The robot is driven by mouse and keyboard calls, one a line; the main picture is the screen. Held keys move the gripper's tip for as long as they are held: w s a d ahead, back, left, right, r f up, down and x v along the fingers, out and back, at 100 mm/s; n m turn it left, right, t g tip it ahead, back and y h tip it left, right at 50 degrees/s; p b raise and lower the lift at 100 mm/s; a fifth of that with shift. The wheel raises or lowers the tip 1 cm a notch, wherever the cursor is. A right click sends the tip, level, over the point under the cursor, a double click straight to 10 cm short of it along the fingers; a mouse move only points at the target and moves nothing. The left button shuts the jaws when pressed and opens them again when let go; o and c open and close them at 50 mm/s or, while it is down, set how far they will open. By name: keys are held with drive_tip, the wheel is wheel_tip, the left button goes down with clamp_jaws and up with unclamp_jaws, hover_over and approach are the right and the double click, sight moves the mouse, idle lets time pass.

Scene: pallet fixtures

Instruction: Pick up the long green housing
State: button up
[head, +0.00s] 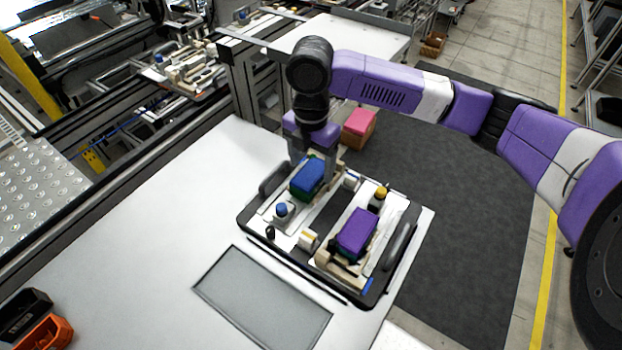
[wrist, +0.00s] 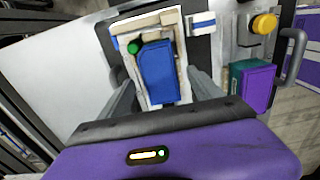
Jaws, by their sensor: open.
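My gripper (head: 313,160) points down at the far left part of the dark pallet tray (head: 257,232). Its fingers are open. In the wrist view they stand on either side of a long blue-topped housing (wrist: 158,75), which lies in a pale fixture. In the head view this housing (head: 308,177) shows some green low on its side. A second housing (head: 356,232) has a purple top and green lower down; the wrist view shows its teal side (wrist: 238,78). No wholly green housing shows. Whether the fingers touch the blue-topped housing I cannot tell.
A yellow button (head: 381,193) and a blue-capped knob (head: 282,210) stand on the tray. A grey flat panel (head: 262,300) lies in front on the white table (head: 160,240). Black and orange bins (head: 45,335) sit at the lower left. A pink-topped box (head: 359,122) stands beyond.

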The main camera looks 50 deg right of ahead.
drive_tip(key=shift+f, duration=1.35)
drive_tip(key=c, duration=1.6)
drive_tip(key=shift+r, duration=0.2)
